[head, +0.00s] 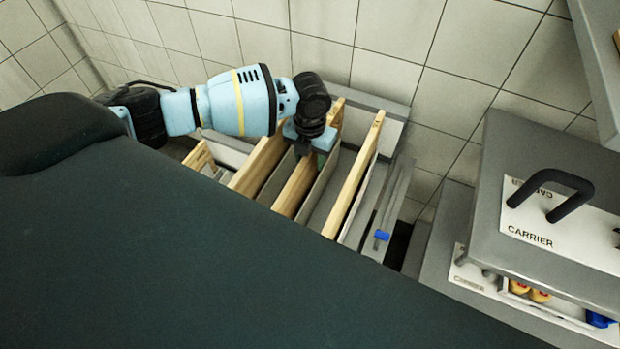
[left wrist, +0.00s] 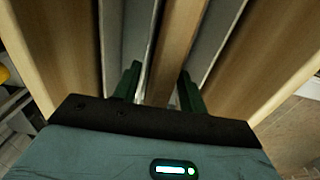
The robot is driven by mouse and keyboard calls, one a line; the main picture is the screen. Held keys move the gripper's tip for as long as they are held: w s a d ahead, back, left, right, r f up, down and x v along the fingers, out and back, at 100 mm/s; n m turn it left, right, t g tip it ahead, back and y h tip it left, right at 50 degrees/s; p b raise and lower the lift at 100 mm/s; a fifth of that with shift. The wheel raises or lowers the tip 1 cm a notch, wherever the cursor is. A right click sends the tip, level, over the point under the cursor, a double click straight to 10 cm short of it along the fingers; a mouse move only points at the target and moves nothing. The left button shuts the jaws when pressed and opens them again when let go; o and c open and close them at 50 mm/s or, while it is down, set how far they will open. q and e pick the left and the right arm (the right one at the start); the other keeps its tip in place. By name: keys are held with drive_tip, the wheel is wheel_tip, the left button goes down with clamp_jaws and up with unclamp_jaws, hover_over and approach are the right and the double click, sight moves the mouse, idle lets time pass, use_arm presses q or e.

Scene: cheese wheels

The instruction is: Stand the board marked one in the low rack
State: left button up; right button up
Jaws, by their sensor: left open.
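The low grey rack (head: 392,198) stands against the tiled wall in the head view, with several wooden boards upright in its slots. My left gripper (head: 304,146) is over the rack, pointing down at a middle board (head: 297,190). In the left wrist view my left gripper (left wrist: 159,78) is open, with one dark green finger on each side of that board (left wrist: 172,45). I cannot tell whether the fingers touch it. Other boards stand to its left (head: 258,165) and right (head: 358,175). No number can be read on any board. My right gripper is out of view.
Grey dividers part the rack's slots, close beside the fingers. A blue piece (head: 381,235) sits at the rack's right side. A grey carrier (head: 490,205) with a black handle (head: 553,192) stands to the right, above yellow items (head: 528,290). The tiled wall is close behind the rack.

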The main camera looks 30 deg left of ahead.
use_arm(q)
clamp_jaws()
drive_tip(key=shift+r, duration=0.15)
idle(1.2)
